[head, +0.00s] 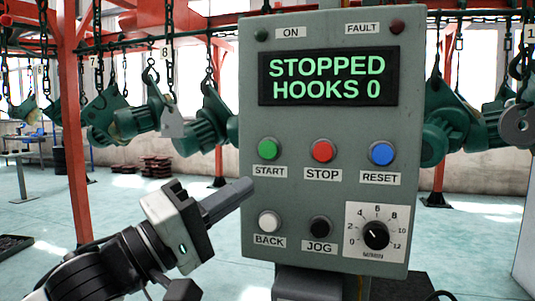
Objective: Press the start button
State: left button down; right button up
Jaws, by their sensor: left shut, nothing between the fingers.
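The grey control panel (335,225) faces me in the head view. Its green start button (268,149) sits at the left of the upper button row, above the START label (269,171). The display (328,77) reads STOPPED, HOOKS 0. My left gripper (246,187) is shut and empty. Its tip is below and a little left of the start button, over the panel's left edge in the picture. I cannot tell how far it is from the panel's face. The start button is fully visible. My right gripper is not in view.
The red stop button (322,151) and blue reset button (382,153) share the upper row. The white back button (270,222), black jog button (320,228) and a dial (376,235) are below. Green hoists (208,125) hang behind. A red post (73,130) stands at left.

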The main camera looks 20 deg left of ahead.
aim_at(268, 150)
pick_arm(q)
jog(key=shift+h, duration=0.7)
jog(key=r, duration=0.1)
jog(key=s+r, duration=0.2)
jog(key=r, duration=0.1)
jog(key=shift+d, duration=0.1)
jog(key=shift+w, duration=0.1)
jog(key=w+p, duration=0.3)
jog(key=w, duration=0.5)
jog(key=shift+w+d, duration=0.15)
jog(key=shift+w, duration=0.2)
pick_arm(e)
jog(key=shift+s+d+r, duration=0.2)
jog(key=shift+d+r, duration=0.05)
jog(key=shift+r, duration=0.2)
pick_arm(q)
jog(key=shift+p, duration=0.35)
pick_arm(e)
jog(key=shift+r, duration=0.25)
pick_arm(q)
jog(key=shift+w+p, duration=0.3)
jog(key=shift+p, duration=0.05)
jog(key=shift+w, duration=0.15)
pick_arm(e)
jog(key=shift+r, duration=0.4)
